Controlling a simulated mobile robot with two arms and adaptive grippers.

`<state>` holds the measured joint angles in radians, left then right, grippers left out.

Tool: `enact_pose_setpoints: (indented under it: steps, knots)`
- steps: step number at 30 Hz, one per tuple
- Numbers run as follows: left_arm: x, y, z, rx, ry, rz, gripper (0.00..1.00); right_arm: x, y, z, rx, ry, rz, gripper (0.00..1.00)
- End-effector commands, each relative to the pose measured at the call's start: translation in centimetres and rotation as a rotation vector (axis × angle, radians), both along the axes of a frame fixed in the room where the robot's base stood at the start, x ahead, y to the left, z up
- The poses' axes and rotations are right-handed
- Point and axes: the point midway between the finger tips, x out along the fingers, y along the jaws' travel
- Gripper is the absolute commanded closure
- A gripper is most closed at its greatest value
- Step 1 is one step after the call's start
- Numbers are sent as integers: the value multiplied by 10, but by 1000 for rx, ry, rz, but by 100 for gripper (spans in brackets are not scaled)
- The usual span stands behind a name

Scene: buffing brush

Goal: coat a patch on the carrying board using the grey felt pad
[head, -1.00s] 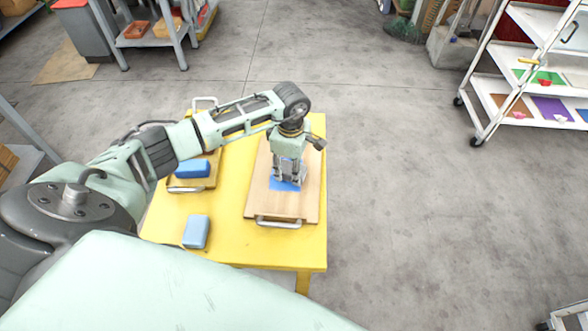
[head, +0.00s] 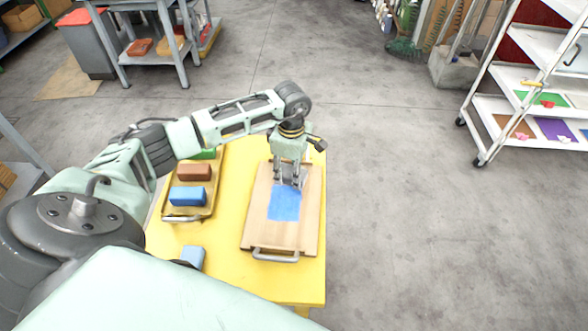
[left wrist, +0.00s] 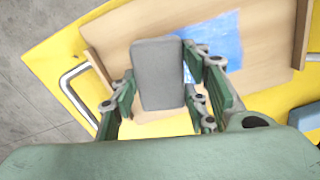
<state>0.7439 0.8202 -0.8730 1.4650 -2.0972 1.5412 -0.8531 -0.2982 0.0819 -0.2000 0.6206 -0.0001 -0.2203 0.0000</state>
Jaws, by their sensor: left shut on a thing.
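My left gripper (head: 287,181) is shut on the grey felt pad, a flat grey block (left wrist: 157,75) that shows between its fingers in the left wrist view. I cannot tell whether the pad touches the board. My right gripper is not in view.
Left of the board, a tray (head: 185,215) holds a blue block (head: 188,196), a brown block (head: 194,172) and a green block (head: 204,154). A light blue block (head: 193,256) lies on the yellow table (head: 225,278). A white shelf rack (head: 490,110) stands right; floor between is clear.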

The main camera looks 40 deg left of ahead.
Motion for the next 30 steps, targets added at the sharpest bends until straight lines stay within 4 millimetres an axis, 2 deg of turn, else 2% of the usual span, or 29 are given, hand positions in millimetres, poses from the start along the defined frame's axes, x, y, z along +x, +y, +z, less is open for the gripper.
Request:
enact_pose_setpoints:
  steps: [1, 6, 14, 30]
  knots:
    - [1, 2, 8, 1, -2, 2, 86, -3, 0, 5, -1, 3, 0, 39]
    - [1, 5, 24, 0, -2, 7, 86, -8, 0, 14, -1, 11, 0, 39]
    - [1, 11, 45, 0, -1, 14, 86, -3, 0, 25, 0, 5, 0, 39]
    - [1, 11, 47, -1, -1, 15, 86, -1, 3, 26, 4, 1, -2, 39]
